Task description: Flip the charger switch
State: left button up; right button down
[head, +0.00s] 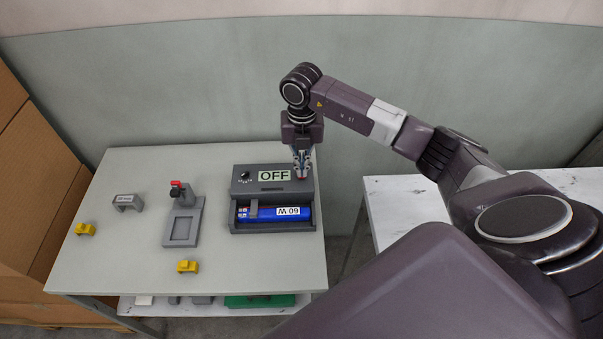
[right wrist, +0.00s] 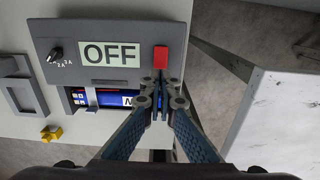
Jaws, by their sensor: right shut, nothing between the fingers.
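The charger (head: 237,186) is a dark grey box at the right side of the grey table, with a label reading OFF. A black knob (right wrist: 57,52) sits at its left. The red charger switch (right wrist: 161,57) stands at its right end in the right wrist view. My right gripper (head: 302,174) is above the right end of the charger, pointing down. Its fingertips (right wrist: 160,80) are shut and empty, close to the red switch; I cannot tell whether they touch. My left gripper is not in view.
A grey fixture with a red-topped clamp (head: 177,190), a grey block (head: 128,201) and two yellow blocks (head: 187,267) stand on the table (head: 110,255). A white marbled table (head: 400,205) is at right, across a gap. Cardboard boxes (head: 30,200) stand at left.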

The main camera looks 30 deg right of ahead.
jog(key=shift+f, duration=0.15)
jog(key=shift+f+b, duration=0.9)
jog(key=shift+f, duration=0.1)
notch_tip(320, 180, up, 7)
jog(key=p, duration=0.5)
dwell(0.5)
